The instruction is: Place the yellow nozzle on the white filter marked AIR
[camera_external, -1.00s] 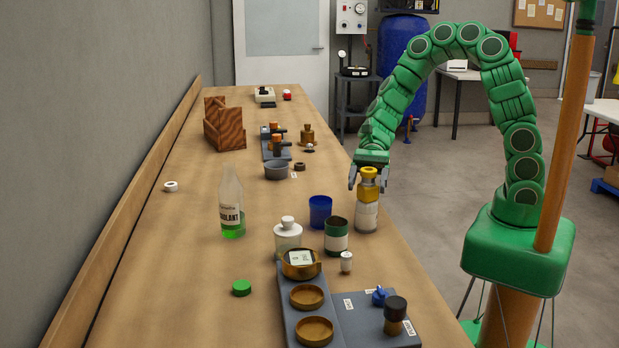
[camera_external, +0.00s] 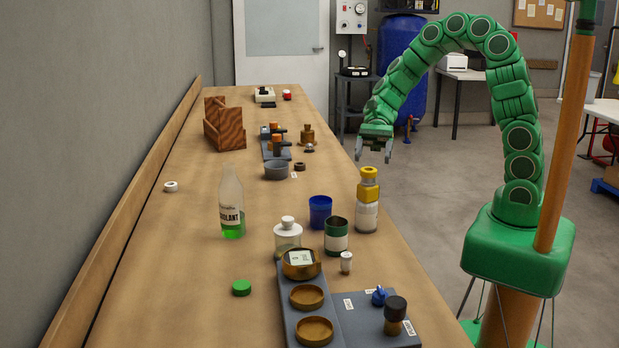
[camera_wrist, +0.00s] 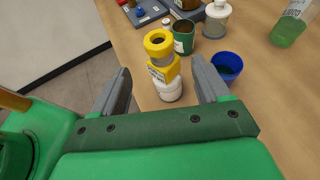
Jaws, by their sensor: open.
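The yellow nozzle (camera_external: 369,176) is upright on top of a white cylinder (camera_external: 366,216), near the right edge of the workbench. In the wrist view the yellow nozzle (camera_wrist: 159,43) has a grey middle band and a wider yellow lower part with a small label. The white cylinder (camera_wrist: 169,91) shows below it, and I cannot read AIR on it. My gripper (camera_external: 374,156) is open and empty, above and beyond the nozzle, apart from it. In the wrist view the stack appears between the spread fingers.
A dark green can (camera_external: 336,238), a blue cup (camera_external: 320,212) and a white-lidded jar (camera_external: 288,238) stand left of the stack. A coolant bottle (camera_external: 231,210) is farther left. A dark tray (camera_external: 291,316) lies in front. The bench's left side is mostly clear.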

